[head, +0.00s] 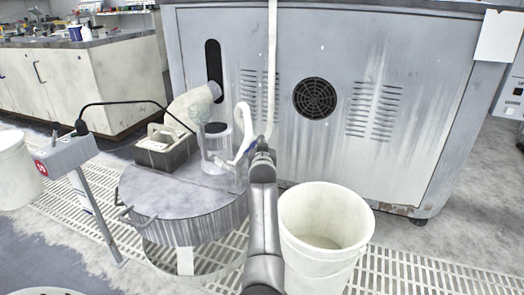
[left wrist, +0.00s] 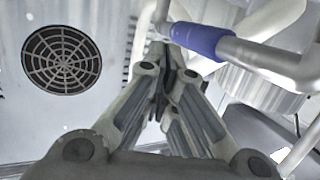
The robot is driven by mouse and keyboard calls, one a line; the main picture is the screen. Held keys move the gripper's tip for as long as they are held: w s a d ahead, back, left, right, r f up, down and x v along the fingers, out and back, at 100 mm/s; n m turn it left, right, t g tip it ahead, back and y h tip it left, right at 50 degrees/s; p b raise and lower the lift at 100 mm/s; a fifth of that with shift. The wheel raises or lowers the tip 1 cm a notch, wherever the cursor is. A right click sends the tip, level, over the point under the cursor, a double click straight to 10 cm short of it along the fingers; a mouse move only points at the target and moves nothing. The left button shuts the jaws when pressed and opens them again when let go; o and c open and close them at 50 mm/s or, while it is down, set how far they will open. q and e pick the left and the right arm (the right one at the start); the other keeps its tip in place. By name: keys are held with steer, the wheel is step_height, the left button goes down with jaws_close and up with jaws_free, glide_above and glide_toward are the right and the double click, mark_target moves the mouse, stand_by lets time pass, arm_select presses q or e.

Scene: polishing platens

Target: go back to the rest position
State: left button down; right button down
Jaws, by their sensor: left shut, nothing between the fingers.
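My left gripper (head: 262,146) is in the middle of the head view, at the end of my grey arm, which rises from the bottom edge. It is near a pale upright pipe (head: 271,65) and a bent white spout (head: 242,135). In the left wrist view, its fingers (left wrist: 165,80) are together with nothing held. A pale bar with a blue sleeve (left wrist: 195,40) lies just beyond the fingertips. I cannot tell whether they touch. My right gripper is in neither view.
A round grey platen drum (head: 185,217) stands left of my arm, with a clear cylinder (head: 216,150) and a dark tray (head: 165,152) on top. A white bucket (head: 325,215) stands close on the right. A grey cabinet (head: 400,60) with a round vent (head: 315,98) closes off the back.

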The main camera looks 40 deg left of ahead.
arm_select(q)
steer(key=shift+s+d, duration=0.3)
steer(key=shift+s, duration=0.05)
steer(key=shift+r, duration=0.1)
stand_by(0.3)
